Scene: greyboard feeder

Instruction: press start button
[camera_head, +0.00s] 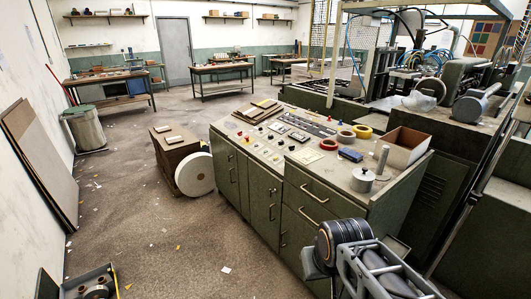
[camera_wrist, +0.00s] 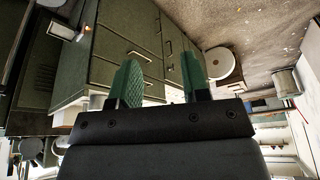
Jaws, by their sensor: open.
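The green control console (camera_head: 256,192) stands in the middle of the head view, with a sloped panel (camera_head: 275,144) of small buttons, knobs and dark displays. Several tiny red, yellow and white buttons show on it; I cannot tell which is the start button. In the wrist view, my gripper (camera_wrist: 160,78) has its two green fingers apart with nothing between them. Behind the fingers are the console's green doors and drawers (camera_wrist: 112,48), seen tilted. The button panel cannot be made out in the wrist view. My arm shows at the head view's lower right; my fingers are not visible there.
Tape rolls (camera_head: 362,132), a blue block (camera_head: 350,155), a metal weight with a post (camera_head: 363,180) and an open cardboard box (camera_head: 403,147) crowd the console's right top. A white roll (camera_head: 195,174) leans by a brown box (camera_head: 172,147) at left.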

